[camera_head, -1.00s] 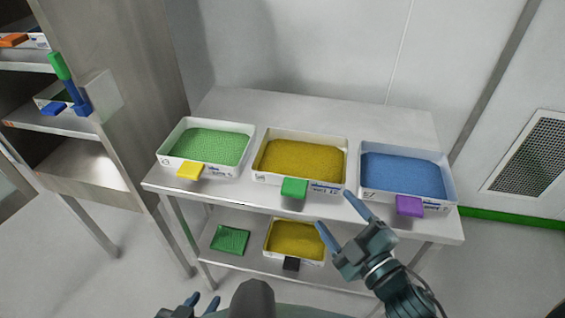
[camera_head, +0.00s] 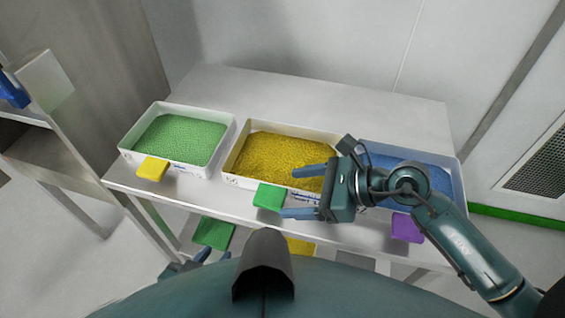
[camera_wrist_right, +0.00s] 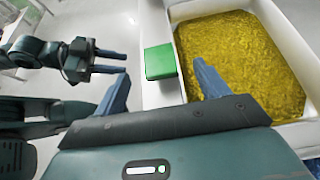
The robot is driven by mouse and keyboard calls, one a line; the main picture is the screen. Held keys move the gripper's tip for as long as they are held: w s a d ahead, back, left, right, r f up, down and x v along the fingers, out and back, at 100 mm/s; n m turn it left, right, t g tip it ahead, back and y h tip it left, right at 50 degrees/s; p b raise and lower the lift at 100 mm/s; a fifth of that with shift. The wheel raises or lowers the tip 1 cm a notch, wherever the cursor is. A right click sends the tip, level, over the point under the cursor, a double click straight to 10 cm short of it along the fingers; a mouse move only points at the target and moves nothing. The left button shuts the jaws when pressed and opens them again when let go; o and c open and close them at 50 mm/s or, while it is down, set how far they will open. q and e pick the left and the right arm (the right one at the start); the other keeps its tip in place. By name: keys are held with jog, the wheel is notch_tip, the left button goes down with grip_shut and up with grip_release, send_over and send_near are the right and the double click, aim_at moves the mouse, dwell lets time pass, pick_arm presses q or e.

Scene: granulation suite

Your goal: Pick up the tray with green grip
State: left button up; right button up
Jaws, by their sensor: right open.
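The tray with the green grip (camera_head: 233,182) is white, holds yellow granules and stands in the middle of the table top. Its green grip (camera_head: 269,197) sticks out from the front wall. My right gripper (camera_head: 304,190) is open, its blue fingers pointing left just beside the grip and over the tray's front right part. In the right wrist view the green grip (camera_wrist_right: 160,62) lies ahead, between the lines of the two spread fingers (camera_wrist_right: 160,82), not clasped. My left gripper (camera_head: 200,257) is low by the table front; its fingers also show apart in the right wrist view (camera_wrist_right: 126,62).
A tray of green granules with a yellow grip (camera_head: 152,168) stands left. A tray of blue granules with a purple grip (camera_head: 406,227) stands right, partly behind my right arm. A green item (camera_head: 213,232) lies on the lower shelf. A rack (camera_head: 50,150) is at left.

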aim_at(270, 194)
jog(key=shift+x, duration=0.8)
jog(key=p+x, duration=0.1)
jog(key=x, duration=0.3)
jog(key=shift+a, duration=0.1)
jog(key=shift+w+a+f, duration=0.15)
jog(key=shift+a+f, duration=0.2)
jog(key=shift+a, duration=0.05)
pick_arm(q)
jog(key=shift+w+a+r, duration=0.1)
jog(key=shift+a, duration=0.05)
pick_arm(e)
jog(key=shift+c, duration=0.5)
jog(key=c, duration=1.2)
pick_arm(q)
jog(key=shift+r, duration=0.15)
pick_arm(e)
notch_tip(270, 194, up, 10)
pick_arm(q)
jog(key=shift+r, duration=0.1)
pick_arm(e)
jog(key=shift+r, duration=0.1)
